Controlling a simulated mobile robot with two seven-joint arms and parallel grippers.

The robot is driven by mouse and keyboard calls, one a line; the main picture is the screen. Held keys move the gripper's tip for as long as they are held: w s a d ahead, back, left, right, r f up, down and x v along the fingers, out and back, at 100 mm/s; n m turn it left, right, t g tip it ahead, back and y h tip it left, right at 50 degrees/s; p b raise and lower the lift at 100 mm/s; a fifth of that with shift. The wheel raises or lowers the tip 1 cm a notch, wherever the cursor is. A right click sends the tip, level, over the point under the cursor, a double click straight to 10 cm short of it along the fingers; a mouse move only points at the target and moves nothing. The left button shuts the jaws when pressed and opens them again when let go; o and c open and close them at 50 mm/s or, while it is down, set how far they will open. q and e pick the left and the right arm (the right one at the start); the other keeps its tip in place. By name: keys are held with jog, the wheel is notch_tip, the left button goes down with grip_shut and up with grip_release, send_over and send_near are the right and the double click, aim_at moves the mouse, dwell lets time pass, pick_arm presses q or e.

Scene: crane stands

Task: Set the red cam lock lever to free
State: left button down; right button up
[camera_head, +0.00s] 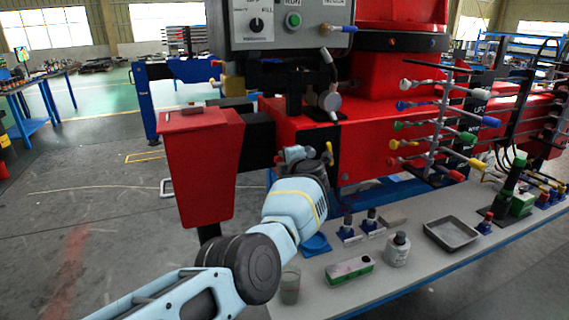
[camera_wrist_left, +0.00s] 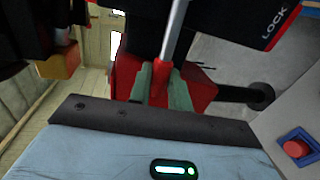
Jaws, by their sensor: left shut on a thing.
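The red cam lock lever (camera_wrist_left: 162,78) shows in the left wrist view, a red grip on a pale metal rod that runs up out of the frame. My left gripper (camera_wrist_left: 161,88) has its two grey-green fingers on either side of the red grip and is shut on it. In the head view my left gripper (camera_head: 301,154) is at the front of the red machine, and I cannot make out the lever there. A black plate with the word LOCK (camera_wrist_left: 273,22) is right of the rod in the wrist view. My right gripper is not in view.
A red bin (camera_head: 200,170) stands left of my left wrist. A grey control box (camera_head: 290,22) hangs above. Levers with coloured knobs (camera_head: 430,130) stick out at right. The bench (camera_head: 335,285) below holds a bottle (camera_head: 397,250), a tray (camera_head: 451,234) and small parts.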

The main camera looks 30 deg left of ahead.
pick_arm(q)
jog(key=shift+a+r, duration=0.1)
jog(key=shift+r, duration=0.2)
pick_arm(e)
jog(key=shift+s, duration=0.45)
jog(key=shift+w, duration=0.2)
pick_arm(q)
jog(key=c, duration=1.3)
grip_release()
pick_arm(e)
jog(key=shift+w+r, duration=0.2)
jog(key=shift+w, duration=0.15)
pick_arm(q)
jog(key=p+v, duration=0.4)
jog(key=v, duration=0.3)
jog(key=shift+s+d, duration=0.2)
jog(key=shift+d, duration=0.15)
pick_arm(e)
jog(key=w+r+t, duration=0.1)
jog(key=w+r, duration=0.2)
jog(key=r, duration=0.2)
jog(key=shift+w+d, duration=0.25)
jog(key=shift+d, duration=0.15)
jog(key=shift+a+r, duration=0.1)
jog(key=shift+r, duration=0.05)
